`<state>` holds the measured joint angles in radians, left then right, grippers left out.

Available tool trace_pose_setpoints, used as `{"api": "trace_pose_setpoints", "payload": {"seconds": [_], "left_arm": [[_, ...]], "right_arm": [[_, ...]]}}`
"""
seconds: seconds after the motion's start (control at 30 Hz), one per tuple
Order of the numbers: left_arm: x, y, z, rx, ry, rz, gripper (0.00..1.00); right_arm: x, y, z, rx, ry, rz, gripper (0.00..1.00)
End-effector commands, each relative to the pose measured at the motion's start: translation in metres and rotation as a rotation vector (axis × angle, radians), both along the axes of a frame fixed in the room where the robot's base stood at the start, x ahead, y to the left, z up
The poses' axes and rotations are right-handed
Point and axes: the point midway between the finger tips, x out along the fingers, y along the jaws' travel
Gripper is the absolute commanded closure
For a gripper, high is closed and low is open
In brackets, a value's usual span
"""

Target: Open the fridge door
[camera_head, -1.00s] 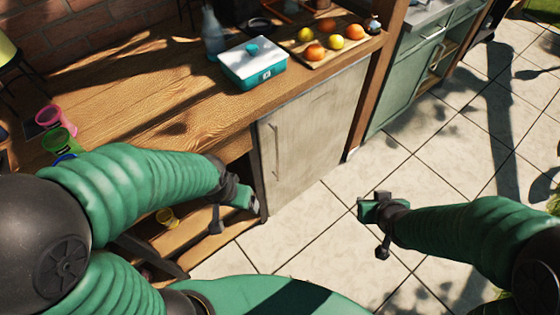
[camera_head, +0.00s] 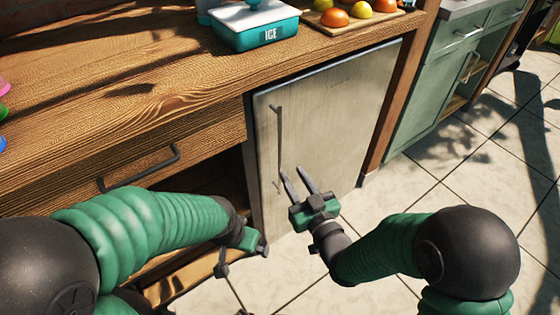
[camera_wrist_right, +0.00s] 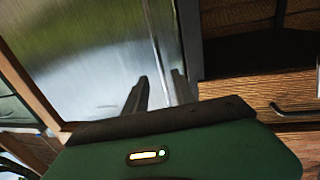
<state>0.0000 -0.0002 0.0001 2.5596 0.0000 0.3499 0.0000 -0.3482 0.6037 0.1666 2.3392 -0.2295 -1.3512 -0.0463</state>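The fridge door (camera_head: 335,115) is a brushed grey metal panel under the wooden counter, and it looks closed. Its thin vertical handle (camera_head: 279,140) is near the panel's left edge. My right gripper (camera_head: 293,172) is open and empty, with its two fingers pointing at the door near the handle's lower end. In the right wrist view the fingers (camera_wrist_right: 158,88) are apart in front of the metal door (camera_wrist_right: 90,55), with a vertical bar or edge between them. I cannot tell whether they touch it. My left gripper (camera_head: 258,243) is low, left of the right one; its fingers are unclear.
A teal and white ice box (camera_head: 255,30) and a board of fruit (camera_head: 350,22) stand on the wooden counter (camera_head: 140,80). A drawer with a dark handle (camera_head: 140,170) is left of the fridge. Green cabinets (camera_head: 430,85) stand to the right. Tiled floor (camera_head: 480,160) in front is open.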

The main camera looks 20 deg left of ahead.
Motion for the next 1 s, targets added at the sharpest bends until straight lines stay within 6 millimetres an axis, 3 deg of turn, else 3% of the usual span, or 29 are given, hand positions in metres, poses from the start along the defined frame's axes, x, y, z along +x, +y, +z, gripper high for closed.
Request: {"api": "trace_pose_setpoints", "payload": {"seconds": [0.3,0.47,0.7,0.97,1.0], "left_arm": [[0.0,0.0,-0.026,0.0,0.001,0.0,0.0],[0.0,0.0,-0.029,0.0,0.001,0.0,0.0],[0.0,0.0,-0.028,0.0,0.001,0.0,0.0],[0.0,0.0,-0.028,0.0,0.001,0.0,0.0],[0.0,0.0,-0.028,0.0,0.001,0.0,0.0]], "right_arm": [[0.056,0.049,-0.003,0.001,-0.002,0.001,0.68],[0.067,0.059,-0.001,0.0,0.0,0.001,0.68],[0.068,0.06,0.0,-0.001,0.001,0.0,0.68],[0.068,0.059,0.0,-0.001,0.001,0.0,1.0],[0.068,0.059,0.0,-0.001,0.001,0.0,1.0]]}}
